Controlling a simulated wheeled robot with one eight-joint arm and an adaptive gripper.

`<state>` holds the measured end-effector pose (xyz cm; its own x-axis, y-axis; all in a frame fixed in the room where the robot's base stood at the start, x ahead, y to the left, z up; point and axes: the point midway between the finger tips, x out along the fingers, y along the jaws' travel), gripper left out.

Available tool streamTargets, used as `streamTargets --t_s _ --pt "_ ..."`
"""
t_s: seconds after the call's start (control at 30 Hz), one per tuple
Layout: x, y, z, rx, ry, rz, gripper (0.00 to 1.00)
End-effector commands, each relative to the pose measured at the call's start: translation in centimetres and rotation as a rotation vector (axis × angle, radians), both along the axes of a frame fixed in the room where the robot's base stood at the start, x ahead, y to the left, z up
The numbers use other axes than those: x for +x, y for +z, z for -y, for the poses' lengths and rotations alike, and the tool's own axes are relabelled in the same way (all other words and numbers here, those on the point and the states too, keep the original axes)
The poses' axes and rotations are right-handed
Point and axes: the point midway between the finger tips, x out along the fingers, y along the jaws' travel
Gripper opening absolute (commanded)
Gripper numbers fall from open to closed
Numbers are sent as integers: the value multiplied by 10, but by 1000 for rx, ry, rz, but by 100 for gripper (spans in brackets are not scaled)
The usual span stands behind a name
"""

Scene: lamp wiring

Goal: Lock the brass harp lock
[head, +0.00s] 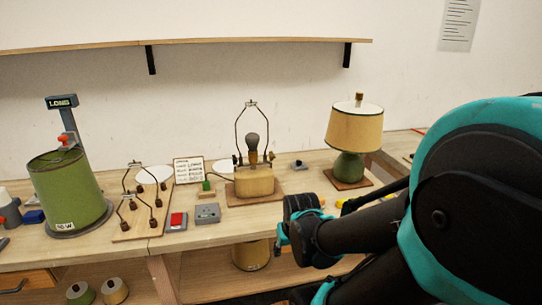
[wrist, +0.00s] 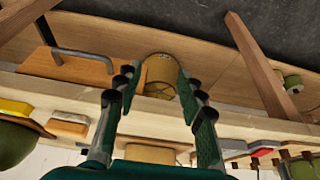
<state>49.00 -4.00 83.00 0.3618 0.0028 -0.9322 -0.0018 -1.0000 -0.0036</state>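A lamp base (head: 254,183) of pale wood stands on a wooden board at the middle of the bench in the head view. It carries a bulb (head: 253,142) and an upright wire harp (head: 238,125). Small brass fittings (head: 271,157) sit at the harp's lower ends; which one is the harp lock, and whether it is locked, is too small to tell. My gripper (head: 290,228) is in front of and below the lamp base, near the bench's front edge and apart from it. In the wrist view my gripper (wrist: 158,92) is open, with nothing between its fingers.
A shaded green lamp (head: 354,132) stands right of the lamp base. A wooden rack with wire hooks (head: 140,220), a red-buttoned box (head: 177,221) and a grey box (head: 207,213) lie to the left. A green drum (head: 68,190) stands at far left. A tan cylinder (wrist: 161,75) is below the bench.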

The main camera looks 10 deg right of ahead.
Motion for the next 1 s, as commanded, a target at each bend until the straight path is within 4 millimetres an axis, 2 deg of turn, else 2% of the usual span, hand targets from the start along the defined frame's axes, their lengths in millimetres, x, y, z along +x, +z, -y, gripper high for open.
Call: streamTargets --t_s 0.23,0.37,0.47,0.53,0.67,0.8,1.0 --pt "0 0 0 0 0 0 38" --pt "6 4 0 1 0 7 22" --pt "25 18 1 4 1 30 9" --pt "47 36 2 5 2 58 1" --pt "99 82 6 8 5 128 0" --pt "154 142 12 10 6 213 0" --pt "213 225 24 5 4 322 0"
